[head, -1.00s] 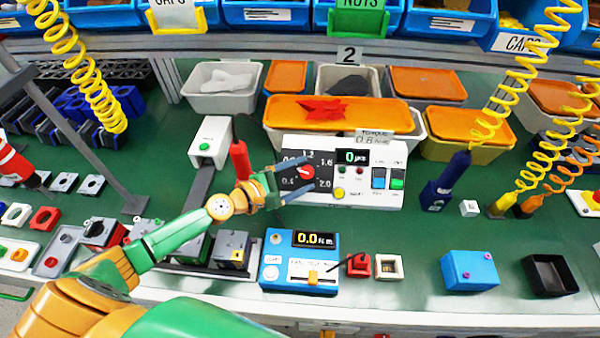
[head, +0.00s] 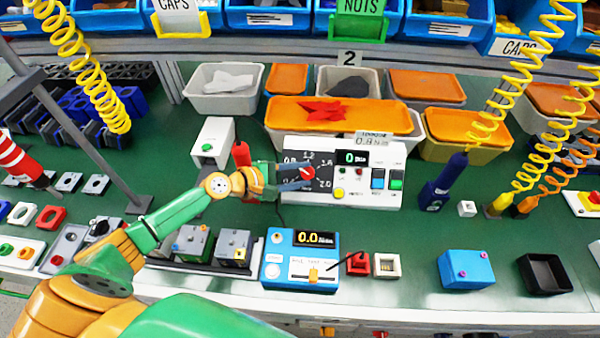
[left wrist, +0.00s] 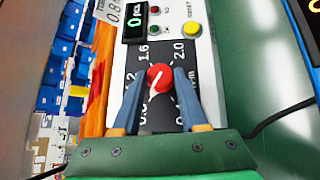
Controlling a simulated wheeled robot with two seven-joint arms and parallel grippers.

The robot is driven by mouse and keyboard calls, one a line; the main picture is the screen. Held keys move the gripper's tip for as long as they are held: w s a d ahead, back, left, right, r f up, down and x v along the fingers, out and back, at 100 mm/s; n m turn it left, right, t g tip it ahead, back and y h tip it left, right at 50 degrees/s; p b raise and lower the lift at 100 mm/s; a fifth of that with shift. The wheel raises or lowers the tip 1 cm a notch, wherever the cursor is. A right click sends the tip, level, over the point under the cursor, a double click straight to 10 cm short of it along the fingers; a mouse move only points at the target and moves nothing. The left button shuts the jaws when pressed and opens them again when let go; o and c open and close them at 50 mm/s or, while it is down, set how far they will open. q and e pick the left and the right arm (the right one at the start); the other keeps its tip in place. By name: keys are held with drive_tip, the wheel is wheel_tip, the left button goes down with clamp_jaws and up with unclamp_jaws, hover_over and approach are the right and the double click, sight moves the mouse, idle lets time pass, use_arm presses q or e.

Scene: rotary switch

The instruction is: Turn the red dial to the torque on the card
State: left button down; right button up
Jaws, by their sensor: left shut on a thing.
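The red dial (head: 306,173) sits on the black scale plate of a white control box (head: 365,193). My left gripper (head: 300,174) reaches it from the left. In the left wrist view my left gripper (left wrist: 162,84) has its two fingers on either side of the red dial (left wrist: 160,77), shut on it. The dial's white line slants toward the lower left there, near the partly hidden 0.8 mark. The card (head: 373,140) on top of the box reads torque 0.8. My right gripper is out of view.
A blue meter box (head: 300,270) stands in front of the control box, with a small red block (head: 358,265) beside it. Bins with orange lids (head: 340,113) stand behind.

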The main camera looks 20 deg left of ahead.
use_arm(q)
drive_tip(key=shift+c, duration=2.2)
unclamp_jaws()
drive_tip(key=b+v, duration=0.1)
drive_tip(key=v, duration=0.6)
